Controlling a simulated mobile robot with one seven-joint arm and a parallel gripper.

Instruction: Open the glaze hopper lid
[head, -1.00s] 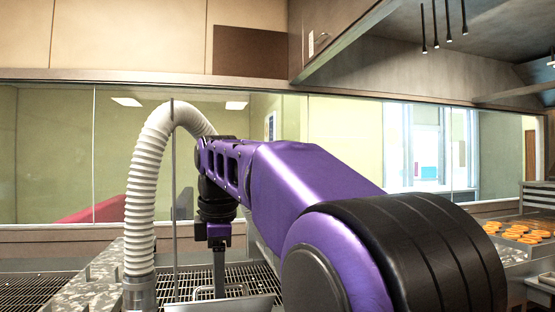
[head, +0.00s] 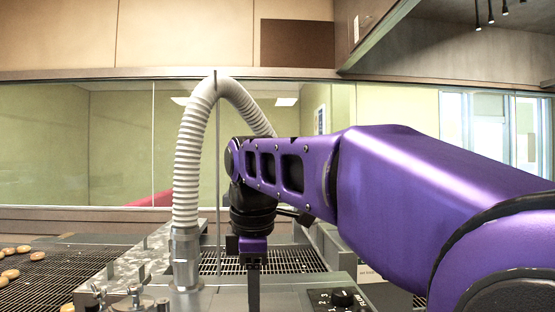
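My gripper (head: 253,275) hangs pointing down at the end of my purple arm, over the grey metal machine housing (head: 290,288) at the bottom of the head view. It shows as one narrow dark finger, seen edge-on, and its tip runs near the bottom edge. I cannot tell whether it is open or shut, or whether it touches anything. I cannot pick out the glaze hopper lid or its handle; the lower edge of the picture cuts off the machine.
A ribbed white hose (head: 188,165) rises from a metal pipe left of my gripper. A control panel with a black knob (head: 342,297) is to the right. Wire-mesh conveyor (head: 60,275) with several doughnuts (head: 10,275) lies at left. A glass partition (head: 110,140) stands behind.

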